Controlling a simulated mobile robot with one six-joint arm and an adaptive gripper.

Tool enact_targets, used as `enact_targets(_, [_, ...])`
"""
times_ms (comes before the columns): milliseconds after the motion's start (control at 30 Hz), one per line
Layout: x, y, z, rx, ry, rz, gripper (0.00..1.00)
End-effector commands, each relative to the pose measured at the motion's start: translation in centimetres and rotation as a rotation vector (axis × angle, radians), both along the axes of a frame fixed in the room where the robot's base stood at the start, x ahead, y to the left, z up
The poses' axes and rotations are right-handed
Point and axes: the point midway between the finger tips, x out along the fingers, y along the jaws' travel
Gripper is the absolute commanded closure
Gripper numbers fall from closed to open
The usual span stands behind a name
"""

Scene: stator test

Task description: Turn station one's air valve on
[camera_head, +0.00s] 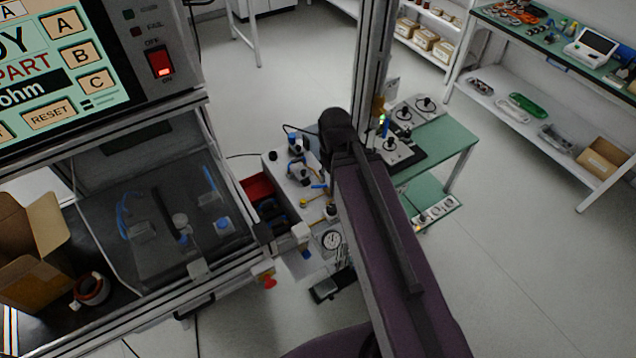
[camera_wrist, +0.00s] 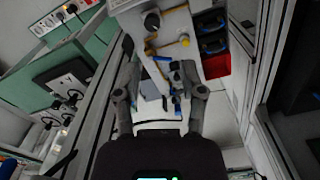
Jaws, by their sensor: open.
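The station fixture, a pale box (camera_head: 283,172) with several fittings, stands at the centre of the head view, partly hidden by my arm. A small yellow lever (camera_head: 318,202) and a round gauge (camera_head: 332,240) show on its near side. In the wrist view, the pale fixture (camera_wrist: 175,22) is ahead, with a yellow part (camera_wrist: 151,48) and small blue parts (camera_wrist: 176,78) in front. I cannot tell for sure which part is the air valve. My gripper (camera_wrist: 160,78) is open, its fingers to either side of the blue parts, with no clear contact. The head view does not show its fingertips.
Red bins (camera_head: 258,188) adjoin the fixture's left side. A metal frame post (camera_head: 372,60) rises close behind my arm. A green table (camera_head: 452,140) with devices stands to the right. The tester (camera_head: 160,62) and a cardboard box (camera_head: 35,250) are at left. Floor at right is clear.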

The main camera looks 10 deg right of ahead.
Motion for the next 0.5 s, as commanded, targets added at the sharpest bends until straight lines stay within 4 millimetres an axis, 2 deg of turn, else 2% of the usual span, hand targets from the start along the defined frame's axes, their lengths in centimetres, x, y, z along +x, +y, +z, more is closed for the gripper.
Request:
enact_targets(267, [0.3, 0.0, -0.3, 0.0, -0.003, 0.021, 0.48])
enact_targets(500, [1.9, 0.5, -1.8, -0.006, -0.024, 0.185, 0.48])
